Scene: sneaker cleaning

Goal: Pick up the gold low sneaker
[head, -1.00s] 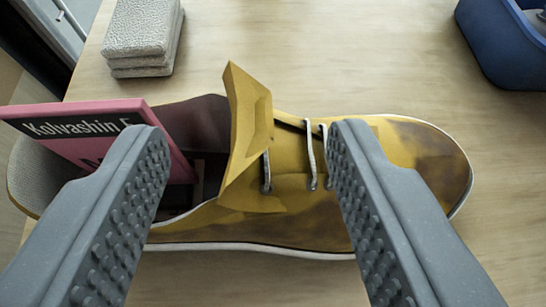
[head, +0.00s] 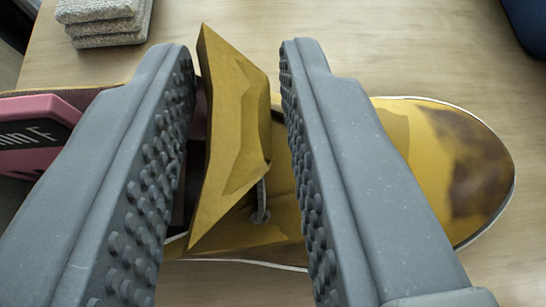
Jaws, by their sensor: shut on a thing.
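The gold low sneaker (head: 415,130) lies on its sole on the wooden table, toe to the right, with brown smudges on the toe. Its tongue (head: 235,130) stands up between the two fingers of my gripper (head: 238,75). The fingers are shut on the sneaker around the tongue and lace area; the left finger is at the shoe opening and the right finger covers most of the laces. The exact contact is hidden behind the fingers. A pink box-like thing with a black lettered band (head: 35,135) sits in the shoe's opening at the left, partly hidden by the left finger.
A stack of grey textured cloths or pads (head: 105,22) lies at the top left of the table (head: 400,45). Part of a dark blue container (head: 528,22) shows at the top right corner. The table between them is clear.

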